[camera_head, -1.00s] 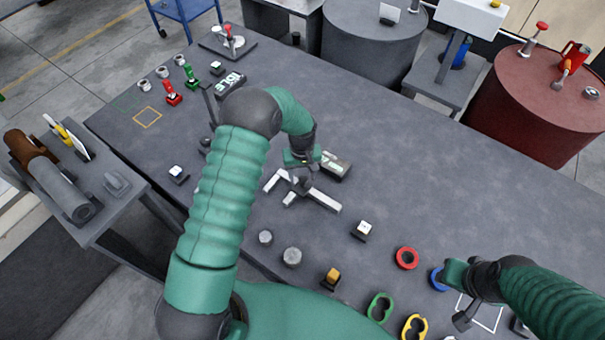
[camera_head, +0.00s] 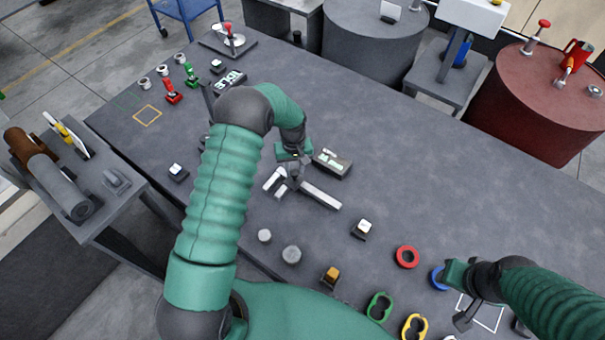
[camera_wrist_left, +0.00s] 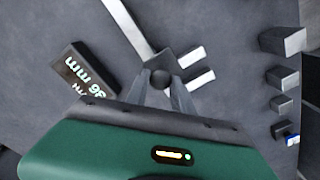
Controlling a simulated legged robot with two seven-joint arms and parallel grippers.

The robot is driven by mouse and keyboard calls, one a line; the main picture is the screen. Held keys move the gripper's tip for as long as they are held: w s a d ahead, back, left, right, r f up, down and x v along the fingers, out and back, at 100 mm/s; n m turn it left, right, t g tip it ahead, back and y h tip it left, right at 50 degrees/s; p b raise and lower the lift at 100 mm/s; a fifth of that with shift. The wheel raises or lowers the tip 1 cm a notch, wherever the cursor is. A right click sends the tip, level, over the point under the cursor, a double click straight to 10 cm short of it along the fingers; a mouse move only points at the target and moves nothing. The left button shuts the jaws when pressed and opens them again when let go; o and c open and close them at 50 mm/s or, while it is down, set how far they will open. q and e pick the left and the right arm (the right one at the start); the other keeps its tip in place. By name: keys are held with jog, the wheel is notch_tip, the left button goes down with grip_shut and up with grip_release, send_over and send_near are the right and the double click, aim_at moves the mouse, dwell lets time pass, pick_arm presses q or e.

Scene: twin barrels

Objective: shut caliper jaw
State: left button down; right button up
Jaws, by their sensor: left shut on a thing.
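The grey caliper lies on the dark table, its beam (camera_head: 321,196) running toward the lower right and its two pale jaws (camera_head: 274,180) at the left end. The jaws stand close together with a small gap. In the left wrist view the beam (camera_wrist_left: 132,27) rises to the upper left and the jaws (camera_wrist_left: 201,77) point right. My left gripper (camera_head: 296,180) is over the sliding part; in the wrist view its fingers (camera_wrist_left: 161,88) are shut on the dark round knob (camera_wrist_left: 160,77). My right gripper (camera_head: 462,305) is at the lower right, away from the caliper; its opening is unclear.
A readout box (camera_head: 332,162) with "mm" digits stands close beside the caliper. A white-topped block (camera_head: 362,229), grey cylinders (camera_head: 291,254), a red ring (camera_head: 406,257) and a blue ring (camera_head: 438,278) lie nearer me. The table to the right is clear.

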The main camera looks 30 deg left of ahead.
pick_arm(q)
jog(key=a, duration=0.3)
jog(key=shift+w+a, duration=0.3)
jog(key=shift+r, duration=0.1)
jog(key=c, duration=1.3)
grip_release()
jog(key=shift+c, duration=0.2)
jog(key=shift+o, duration=1.2)
jog(key=shift+a, duration=0.1)
notch_tip(320, 180, up, 17)
jog(key=shift+f+b, duration=0.2)
jog(key=shift+b, duration=0.7)
